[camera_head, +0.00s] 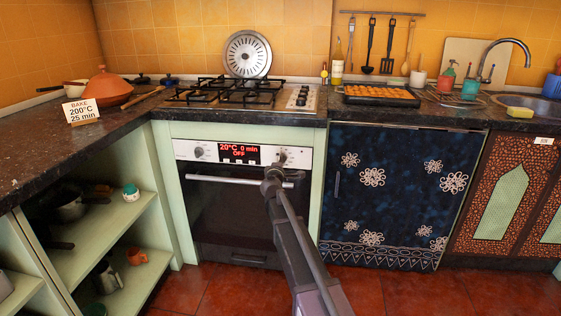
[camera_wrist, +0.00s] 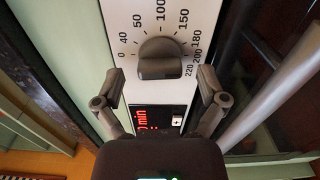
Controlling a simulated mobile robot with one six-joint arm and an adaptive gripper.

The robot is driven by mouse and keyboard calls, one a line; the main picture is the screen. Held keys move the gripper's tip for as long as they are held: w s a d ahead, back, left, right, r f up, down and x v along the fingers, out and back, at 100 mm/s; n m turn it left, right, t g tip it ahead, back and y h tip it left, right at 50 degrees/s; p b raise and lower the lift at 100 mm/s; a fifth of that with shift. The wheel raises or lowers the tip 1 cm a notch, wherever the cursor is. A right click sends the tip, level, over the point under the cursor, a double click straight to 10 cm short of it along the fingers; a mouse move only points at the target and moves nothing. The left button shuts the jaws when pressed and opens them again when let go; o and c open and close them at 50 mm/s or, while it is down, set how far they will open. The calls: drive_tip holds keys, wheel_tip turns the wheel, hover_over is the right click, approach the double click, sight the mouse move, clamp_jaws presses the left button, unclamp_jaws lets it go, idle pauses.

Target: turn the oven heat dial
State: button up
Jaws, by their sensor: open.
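The oven (camera_head: 235,215) is set under the counter, with a white control panel carrying a red display that reads 20°C, 0 min, OFF. The heat dial (camera_wrist: 160,58) is a dark knob ringed by numbers from 0 to 220 in the wrist view. It looks like the knob right of the display (camera_head: 284,156) in the head view. My gripper (camera_head: 275,174) is in front of that end of the panel. In the wrist view my gripper (camera_wrist: 162,80) is open, one finger on each side of the dial, with gaps visible; contact is not seen.
The oven's metal handle (camera_head: 215,180) runs across the door below the panel; the handle bar is close to my gripper's right finger in the wrist view (camera_wrist: 270,103). A card (camera_head: 81,111) on the left counter reads BAKE, 200°C, 25 min. The floor before the oven is clear.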

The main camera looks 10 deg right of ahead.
drive_tip(key=shift+w+d, duration=0.2)
drive_tip(key=shift+w, duration=0.45)
drive_tip(key=c, duration=1.1)
drive_tip(key=shift+c, duration=0.2)
drive_tip(key=shift+m, duration=0.4)
drive_tip(key=o, duration=1.1)
drive_tip(key=shift+o, duration=0.2)
drive_tip(key=v, duration=1.2)
